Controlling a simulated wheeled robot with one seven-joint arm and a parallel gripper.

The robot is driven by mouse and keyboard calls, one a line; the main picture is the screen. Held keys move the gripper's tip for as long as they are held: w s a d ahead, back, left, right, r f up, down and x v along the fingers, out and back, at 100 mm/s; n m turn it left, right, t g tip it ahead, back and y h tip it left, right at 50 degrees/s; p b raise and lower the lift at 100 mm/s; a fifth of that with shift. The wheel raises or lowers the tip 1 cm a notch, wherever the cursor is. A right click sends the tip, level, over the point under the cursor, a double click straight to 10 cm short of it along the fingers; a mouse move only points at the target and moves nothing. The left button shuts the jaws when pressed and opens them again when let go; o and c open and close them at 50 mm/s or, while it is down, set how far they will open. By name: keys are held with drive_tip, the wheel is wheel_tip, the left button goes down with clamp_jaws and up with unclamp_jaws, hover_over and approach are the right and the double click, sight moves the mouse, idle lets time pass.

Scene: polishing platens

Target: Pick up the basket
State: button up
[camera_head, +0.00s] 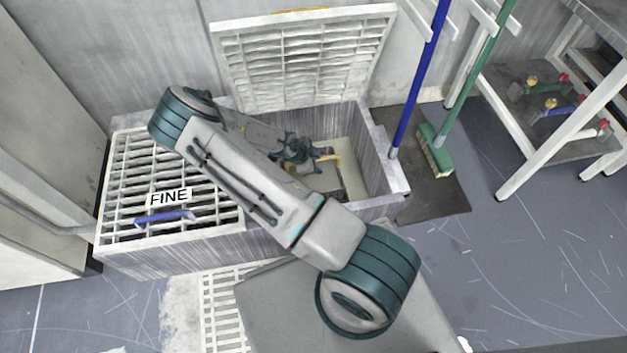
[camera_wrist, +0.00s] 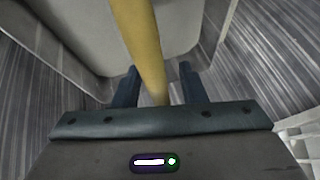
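The basket (camera_head: 328,187) sits low inside the open right compartment of the grey bin, partly hidden by my arm and gripper. Its yellow handle (camera_head: 331,161) shows beside my gripper (camera_head: 318,160). In the wrist view the yellow handle (camera_wrist: 140,40) runs down between the two dark fingers of my gripper (camera_wrist: 158,88). The fingers are apart, with a gap visible on each side of the handle, so the gripper is open. The handle's lower end is hidden behind the gripper body.
The compartment's walls (camera_head: 372,160) surround my gripper closely. A slatted lid (camera_head: 305,60) stands raised behind it. The left compartment's grated lid (camera_head: 185,215), labelled FINE, is closed. A blue pole (camera_head: 415,90) and a green broom (camera_head: 435,150) stand right of the bin. A rack (camera_head: 560,100) is farther right.

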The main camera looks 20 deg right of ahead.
clamp_jaws()
drive_tip(key=shift+s, duration=0.1)
idle(1.2)
